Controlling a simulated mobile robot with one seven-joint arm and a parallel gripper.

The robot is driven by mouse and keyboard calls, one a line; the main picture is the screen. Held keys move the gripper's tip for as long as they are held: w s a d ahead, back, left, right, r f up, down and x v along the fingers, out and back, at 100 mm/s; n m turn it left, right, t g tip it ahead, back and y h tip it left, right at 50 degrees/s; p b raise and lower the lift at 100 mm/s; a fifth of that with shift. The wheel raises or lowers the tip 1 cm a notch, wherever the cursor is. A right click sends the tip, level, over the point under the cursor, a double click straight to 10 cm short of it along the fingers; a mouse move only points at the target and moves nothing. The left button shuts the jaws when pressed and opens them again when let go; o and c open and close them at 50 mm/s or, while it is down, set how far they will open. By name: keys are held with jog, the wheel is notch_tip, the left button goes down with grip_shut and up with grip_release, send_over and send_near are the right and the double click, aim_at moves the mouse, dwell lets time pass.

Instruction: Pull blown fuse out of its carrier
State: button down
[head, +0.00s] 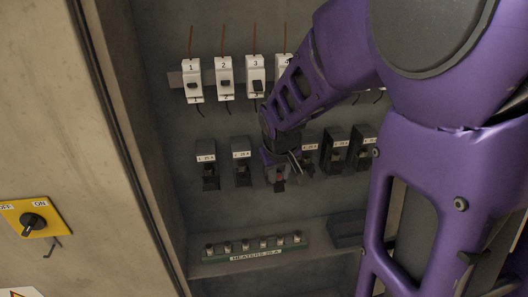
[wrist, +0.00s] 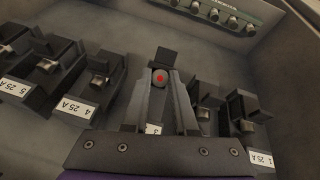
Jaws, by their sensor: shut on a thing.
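The blown fuse shows a round end with a red dot in the wrist view (wrist: 160,77); its red mark also shows small in the head view (head: 280,187). My gripper (wrist: 162,88) is shut on this fuse, with one finger on each side of it. It is at the third fuse carrier in the row. This dark carrier (wrist: 165,57) is mostly hidden behind my fingers, and only part of its white label shows. I cannot tell whether the fuse is still seated in its clips.
Neighbouring carriers, 2 (head: 241,170) and 4 (wrist: 97,68), stand close on either side. Above is a row of white breakers (head: 224,80). Below is a green rack of spare fuses (head: 255,243) on a ledge. A yellow switch (head: 33,220) is at the left.

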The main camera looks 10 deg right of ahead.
jog(key=shift+s+r, duration=0.1)
jog(key=shift+s+r, duration=0.6)
jog(key=shift+s, duration=0.1)
jog(key=shift+s, duration=0.1)
jog(key=shift+s+r, duration=0.65)
jog(key=shift+s, duration=0.05)
jog(key=shift+s, duration=0.1)
jog(key=s, duration=0.6)
jog(key=shift+r, duration=0.15)
dwell(0.4)
